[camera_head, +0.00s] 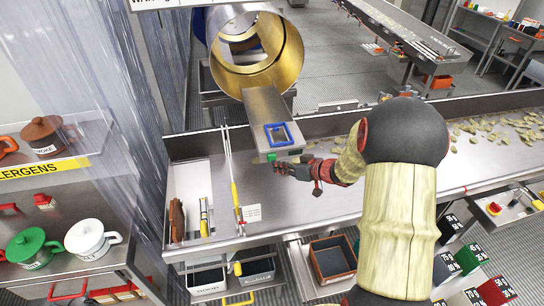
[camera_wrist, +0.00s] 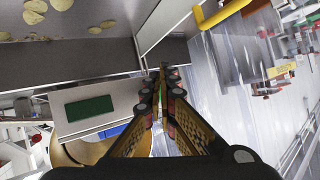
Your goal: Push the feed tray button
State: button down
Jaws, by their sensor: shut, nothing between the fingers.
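The grey feed tray (camera_head: 262,104) juts out below the gold drum, with a blue frame (camera_head: 278,134) on its front part. A small green button (camera_head: 271,157) shows at the tray's front end. In the wrist view the green button (camera_wrist: 88,108) is a flat rectangle on a pale face, left of my fingers. My gripper (camera_head: 284,170) is shut and empty, just below and right of the button. Its fingertips (camera_wrist: 164,75) point past the button's side in the wrist view and appear apart from it. The exact gap cannot be told.
The gold drum (camera_head: 262,62) opens above the tray. The steel counter (camera_head: 330,205) lies below, with chips (camera_head: 500,128) scattered at right. A tall rod with a yellow grip (camera_head: 236,195) stands left of my gripper. Clear strip curtains hang further left.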

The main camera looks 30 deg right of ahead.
jog(key=s+a+p, duration=0.1)
jog(key=s+p, duration=0.1)
jog(key=s, duration=0.3)
jog(key=shift+s+a+p, duration=0.3)
jog(key=shift+s+p, duration=0.05)
jog(key=shift+s, duration=0.05)
dwell(0.6)
